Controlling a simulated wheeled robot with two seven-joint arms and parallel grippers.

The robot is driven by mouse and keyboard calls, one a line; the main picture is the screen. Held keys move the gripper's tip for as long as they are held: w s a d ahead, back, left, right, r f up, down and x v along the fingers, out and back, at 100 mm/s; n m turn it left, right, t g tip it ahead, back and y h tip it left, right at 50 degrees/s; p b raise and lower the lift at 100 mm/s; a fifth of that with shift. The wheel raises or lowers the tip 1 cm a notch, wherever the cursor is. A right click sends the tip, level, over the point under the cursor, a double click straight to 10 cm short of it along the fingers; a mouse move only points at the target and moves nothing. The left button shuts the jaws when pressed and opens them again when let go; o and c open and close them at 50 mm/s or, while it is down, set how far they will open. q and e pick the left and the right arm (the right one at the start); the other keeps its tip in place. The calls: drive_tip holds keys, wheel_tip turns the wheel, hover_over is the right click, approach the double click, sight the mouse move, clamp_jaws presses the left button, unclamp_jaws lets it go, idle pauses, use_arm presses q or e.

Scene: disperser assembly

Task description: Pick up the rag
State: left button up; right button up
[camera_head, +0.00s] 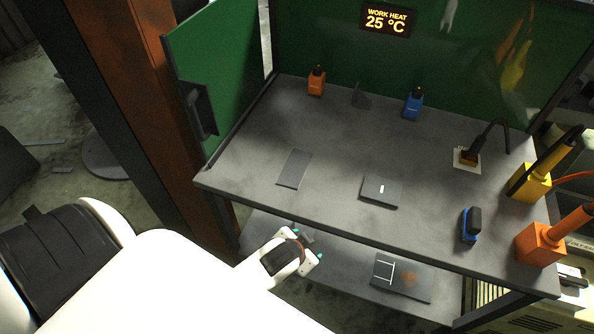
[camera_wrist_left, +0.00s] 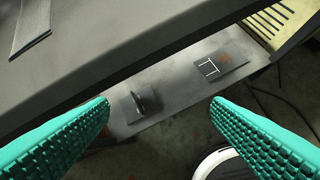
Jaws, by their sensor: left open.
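A thin flat grey rectangular sheet (camera_head: 294,168) lies on the left front part of the tabletop; it may be the rag, but its material is hard to tell. It also shows, cut off, at the upper left of the left wrist view (camera_wrist_left: 31,24). My left gripper (camera_head: 307,243) is open and empty, in front of the table's front edge. In the left wrist view, its two green ribbed fingers (camera_wrist_left: 161,103) are wide apart, with the lower shelf beyond them. My right gripper is not in view.
A dark plate (camera_head: 381,191) lies right of the sheet. Orange and blue items stand at the back and right. The lower shelf (camera_wrist_left: 185,85) holds a marked plate (camera_wrist_left: 228,63) and a plate with a dark upright part (camera_wrist_left: 140,102).

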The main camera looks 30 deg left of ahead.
use_arm(q)
drive_tip(key=w+r+t, duration=0.1)
drive_tip(key=w+r, duration=0.1)
drive_tip(key=w, duration=0.1)
drive_tip(key=w+d+r+m+t, duration=0.1)
drive_tip(key=w+r+t, duration=0.1)
drive_tip(key=w+r, duration=0.1)
drive_tip(key=w+d+r+m+t, duration=0.1)
drive_tip(key=w+r+t, duration=0.1)
drive_tip(key=w+r, duration=0.1)
drive_tip(key=shift+w+d+r+h, duration=0.2)
drive_tip(key=shift+w+d+h, duration=0.05)
drive_tip(key=shift+w+h, duration=0.2)
drive_tip(key=w+d+r+m+t+h, duration=0.3)
drive_tip(key=w+d+r+m+h, duration=0.4)
drive_tip(key=d+r+m+h, duration=0.4)
drive_tip(key=m+g+y+p, duration=0.1)
drive_tip(key=m+g+y, duration=1.05)
drive_tip(key=g, duration=0.35)
approach(297, 185)
drive_tip(key=shift+m, duration=0.45)
wheel_tip(297, 185, down, 7)
drive_tip(key=b, duration=0.6)
drive_tip(key=shift+w+a+b, duration=0.15)
drive_tip(key=shift+b, duration=0.15)
